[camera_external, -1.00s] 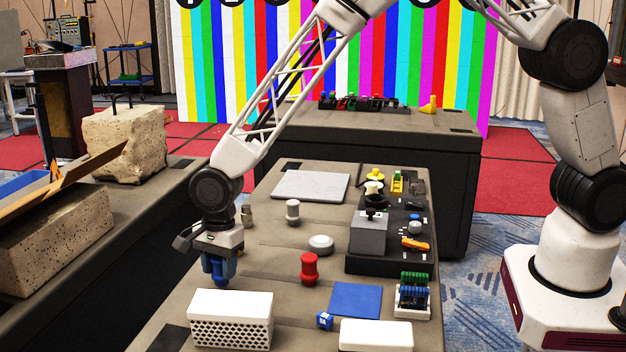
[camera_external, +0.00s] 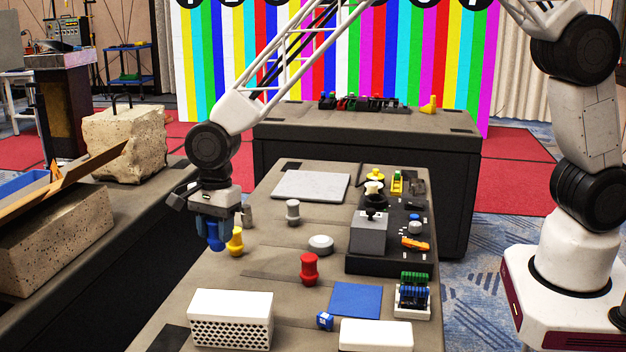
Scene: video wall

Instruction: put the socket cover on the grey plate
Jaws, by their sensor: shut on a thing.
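The grey plate (camera_external: 312,186) lies flat and bare at the far end of the near table. My gripper (camera_external: 213,240) points down over the table's left edge, to the left of the plate and nearer the camera. It is shut on a bright blue piece (camera_external: 215,242), held above the table; the fingers partly hide its shape. I cannot tell whether this piece is the socket cover. A low white round piece (camera_external: 320,244) lies mid-table, apart from my gripper.
A yellow peg (camera_external: 236,241) stands just right of my gripper. A grey peg (camera_external: 293,211) and a red peg (camera_external: 309,269) stand further right. A black control panel (camera_external: 390,262) lines the right side. A perforated white box (camera_external: 230,320) and blue square (camera_external: 357,300) are nearer.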

